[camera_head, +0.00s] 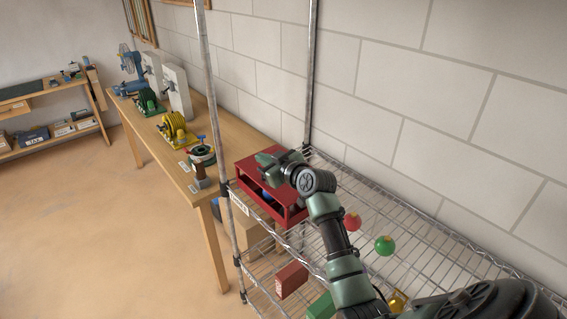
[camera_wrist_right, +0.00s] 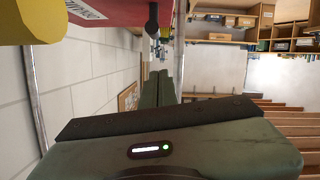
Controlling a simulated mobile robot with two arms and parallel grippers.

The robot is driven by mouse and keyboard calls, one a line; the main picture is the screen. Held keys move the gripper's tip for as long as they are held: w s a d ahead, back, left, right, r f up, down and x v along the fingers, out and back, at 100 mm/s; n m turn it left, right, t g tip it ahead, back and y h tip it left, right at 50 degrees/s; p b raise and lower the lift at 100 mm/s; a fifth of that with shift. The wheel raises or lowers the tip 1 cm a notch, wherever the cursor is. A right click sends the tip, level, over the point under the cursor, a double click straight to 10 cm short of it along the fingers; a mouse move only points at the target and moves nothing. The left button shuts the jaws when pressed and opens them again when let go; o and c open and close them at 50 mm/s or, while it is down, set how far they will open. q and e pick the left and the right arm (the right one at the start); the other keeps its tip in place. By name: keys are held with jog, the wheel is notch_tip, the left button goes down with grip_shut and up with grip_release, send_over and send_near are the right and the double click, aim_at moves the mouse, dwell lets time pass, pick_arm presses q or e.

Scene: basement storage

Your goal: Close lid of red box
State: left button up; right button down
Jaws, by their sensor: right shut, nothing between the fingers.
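The red box (camera_head: 291,213) sits at the far end of the wire shelf in the head view. It has a red panel on its top and back, an opening toward the front, and something blue inside. My arm covers part of it, so I cannot tell the lid's exact angle. My right gripper (camera_head: 268,159) is over the upper part of the box, empty and shut; contact is unclear. In the wrist view its fingers (camera_wrist_right: 165,88) are together. A red surface with a white label shows at the top of that view. My left gripper is not in view.
A red ball (camera_head: 352,221) and a green ball (camera_head: 384,245) are on the wire shelf (camera_head: 420,262) right of my arm. Metal posts stand near the box. A wooden workbench (camera_head: 205,128) with reels is beyond. A smaller red box (camera_head: 291,279) is on the lower shelf.

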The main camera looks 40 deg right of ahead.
jog(key=shift+a+b+v, duration=0.2)
jog(key=shift+b+v, duration=1.45)
jog(key=shift+v, duration=3.6)
jog(key=s+a+f+g, duration=0.3)
jog(key=s+a+f, duration=0.3)
jog(key=f, duration=0.2)
jog(key=s+a+f+g, duration=0.3)
jog(key=s+a+f, duration=0.25)
jog(key=f, duration=0.35)
jog(key=s+a+f+g, duration=0.2)
jog(key=s, duration=0.5)
jog(key=s+a+f+g, duration=0.2)
jog(key=s+a, duration=0.1)
jog(key=s, duration=0.4)
jog(key=s+a+f+g, duration=0.2)
jog(key=s+f, duration=0.1)
jog(key=s, duration=0.4)
notch_tip(320, 180, down, 26)
jog(key=s+g+b, duration=0.1)
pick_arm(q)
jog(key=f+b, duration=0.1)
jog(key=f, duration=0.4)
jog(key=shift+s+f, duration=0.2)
pick_arm(e)
jog(key=s+d+f+g, duration=0.1)
jog(key=s+d+f, duration=0.1)
jog(key=s+f, duration=1.5)
jog(key=shift+s+d+f+h, duration=0.3)
jog(key=shift+d+f, duration=0.1)
jog(key=shift+f, duration=0.45)
